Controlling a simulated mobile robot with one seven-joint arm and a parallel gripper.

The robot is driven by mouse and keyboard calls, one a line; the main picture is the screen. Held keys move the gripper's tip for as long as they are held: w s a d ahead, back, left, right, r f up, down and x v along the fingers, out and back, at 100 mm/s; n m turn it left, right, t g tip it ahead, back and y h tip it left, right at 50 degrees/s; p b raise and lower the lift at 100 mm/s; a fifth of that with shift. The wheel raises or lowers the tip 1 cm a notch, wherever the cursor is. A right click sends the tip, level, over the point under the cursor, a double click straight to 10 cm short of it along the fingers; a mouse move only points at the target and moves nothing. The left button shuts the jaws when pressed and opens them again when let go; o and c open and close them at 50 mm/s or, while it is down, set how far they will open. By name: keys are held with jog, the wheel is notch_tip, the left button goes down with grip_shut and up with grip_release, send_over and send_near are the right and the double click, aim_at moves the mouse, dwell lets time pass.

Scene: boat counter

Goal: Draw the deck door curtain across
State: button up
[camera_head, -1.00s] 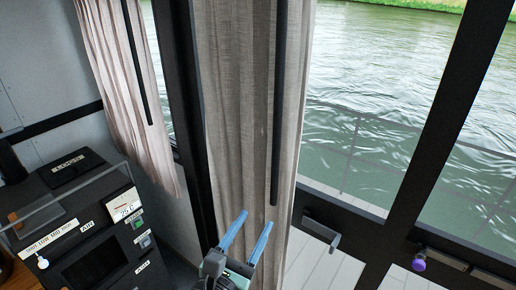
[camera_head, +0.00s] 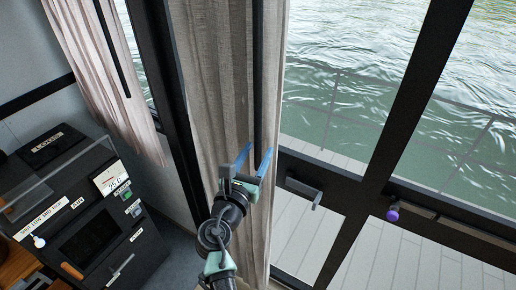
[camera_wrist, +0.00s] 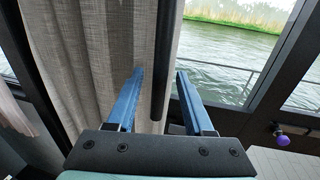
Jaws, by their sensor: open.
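The deck door curtain (camera_head: 215,90) is a beige-grey cloth bunched at the left side of the glass door. It also fills the left of the wrist view (camera_wrist: 95,60). A dark draw rod (camera_head: 258,70) hangs down the curtain's right part. In the wrist view the rod (camera_wrist: 162,60) stands upright between my two blue fingers, farther away and nearer the left finger. My gripper (camera_head: 254,158) is open in front of the curtain, near the rod's lower end. Whether a finger touches cloth or rod I cannot tell.
The black-framed glass door has a lever handle (camera_head: 304,190) just right of my gripper and a purple knob (camera_head: 393,213) farther right. A second, shorter curtain (camera_head: 105,80) hangs left. A dark machine cabinet (camera_head: 80,215) stands at lower left. The glass right of the curtain is uncovered.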

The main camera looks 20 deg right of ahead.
jog(key=shift+w+d, duration=0.4)
jog(key=shift+w, duration=0.05)
grip_shut()
dwell(1.2)
